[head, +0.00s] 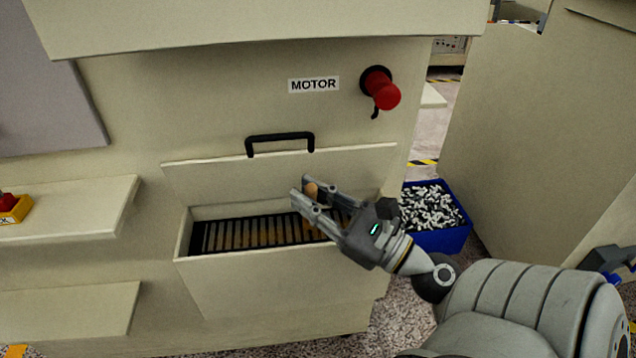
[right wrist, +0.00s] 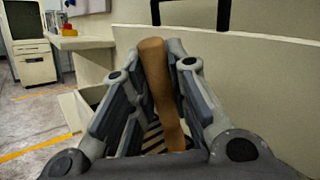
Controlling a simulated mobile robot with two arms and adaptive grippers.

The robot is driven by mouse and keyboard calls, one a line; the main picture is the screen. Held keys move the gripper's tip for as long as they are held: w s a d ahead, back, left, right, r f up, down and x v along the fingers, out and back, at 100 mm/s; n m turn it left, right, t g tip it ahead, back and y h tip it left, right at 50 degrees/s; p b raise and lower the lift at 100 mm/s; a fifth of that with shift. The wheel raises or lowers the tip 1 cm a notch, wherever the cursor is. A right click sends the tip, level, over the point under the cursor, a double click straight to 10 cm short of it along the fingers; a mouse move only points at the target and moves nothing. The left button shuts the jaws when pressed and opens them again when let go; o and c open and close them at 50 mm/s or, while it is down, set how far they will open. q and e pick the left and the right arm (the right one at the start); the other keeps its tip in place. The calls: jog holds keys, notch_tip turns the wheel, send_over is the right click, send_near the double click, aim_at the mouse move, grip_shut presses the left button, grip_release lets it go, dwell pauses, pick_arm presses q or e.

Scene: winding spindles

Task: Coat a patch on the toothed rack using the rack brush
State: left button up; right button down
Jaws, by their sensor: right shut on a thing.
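The toothed rack (head: 250,234) lies in an open bin at the front of the machine, with dark teeth and brownish patches between some of them. My right gripper (head: 304,193) is over the right part of the rack and hides some of it. It is shut on a brown wooden handle, which I take for the rack brush (head: 312,189). In the right wrist view the brush handle (right wrist: 161,90) stands between the two fingers, slightly tilted. Its bristles are hidden, so I cannot tell whether they touch the rack. My left gripper is not in view.
The bin's hinged lid (head: 230,175) stands open behind the rack, with a black handle (head: 280,140). A red motor knob (head: 382,90) is above right. A blue crate (head: 440,240) of small parts stands right of the machine. Shelves (head: 75,210) jut out at left.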

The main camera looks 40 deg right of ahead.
jog(key=shift+w+a, duration=0.3)
jog(key=shift+a, duration=0.1)
pick_arm(q)
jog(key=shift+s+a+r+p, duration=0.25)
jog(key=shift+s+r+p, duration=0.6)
jog(key=shift+p, duration=0.3)
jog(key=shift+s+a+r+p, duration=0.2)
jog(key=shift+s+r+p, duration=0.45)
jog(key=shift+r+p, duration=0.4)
pick_arm(e)
jog(key=w+a, duration=0.5)
jog(key=a, duration=0.2)
jog(key=shift+a, duration=0.15)
